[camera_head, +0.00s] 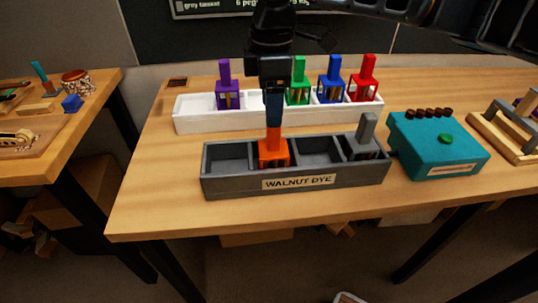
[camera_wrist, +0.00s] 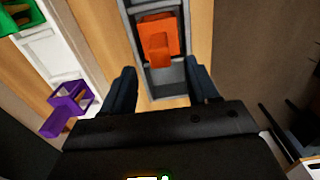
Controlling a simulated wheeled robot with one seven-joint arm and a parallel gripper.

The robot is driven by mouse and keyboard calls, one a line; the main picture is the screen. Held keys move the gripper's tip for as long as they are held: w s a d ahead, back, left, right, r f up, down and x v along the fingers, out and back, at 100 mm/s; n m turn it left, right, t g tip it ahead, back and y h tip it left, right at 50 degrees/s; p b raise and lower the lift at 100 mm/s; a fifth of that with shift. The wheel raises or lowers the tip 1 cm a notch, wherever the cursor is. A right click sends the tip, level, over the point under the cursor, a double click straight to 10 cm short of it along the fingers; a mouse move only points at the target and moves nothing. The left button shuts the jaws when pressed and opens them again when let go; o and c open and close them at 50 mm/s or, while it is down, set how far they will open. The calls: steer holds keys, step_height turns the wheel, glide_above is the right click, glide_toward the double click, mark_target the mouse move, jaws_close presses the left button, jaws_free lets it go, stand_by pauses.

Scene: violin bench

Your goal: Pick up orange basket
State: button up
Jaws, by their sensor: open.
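The orange basket (camera_head: 273,153) has an upright handle and sits in the second compartment from the left of a grey tray (camera_head: 225,185) labelled "WALNUT DYE". In the wrist view the orange basket (camera_wrist: 158,37) lies beyond the fingertips, roughly in line with the gap between them. My gripper (camera_head: 274,121) points down over the basket, its fingers at the top of the handle in the head view. In the wrist view my gripper (camera_wrist: 163,78) is open, with no object visible between the fingers. I cannot tell whether a finger touches the handle.
A grey basket (camera_head: 366,140) stands in the tray's right compartment. Behind is a white tray (camera_head: 190,122) with purple (camera_head: 227,90), green (camera_head: 299,85), blue (camera_head: 331,82) and red (camera_head: 366,82) baskets. A teal box (camera_head: 437,147) stands close on the right. Bare wood lies in front.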

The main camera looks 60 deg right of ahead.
mark_target(273, 147)
steer(key=shift+s+d+f, duration=0.1)
steer(key=shift+s+f, duration=0.05)
steer(key=shift+f, duration=2.5)
jaws_close()
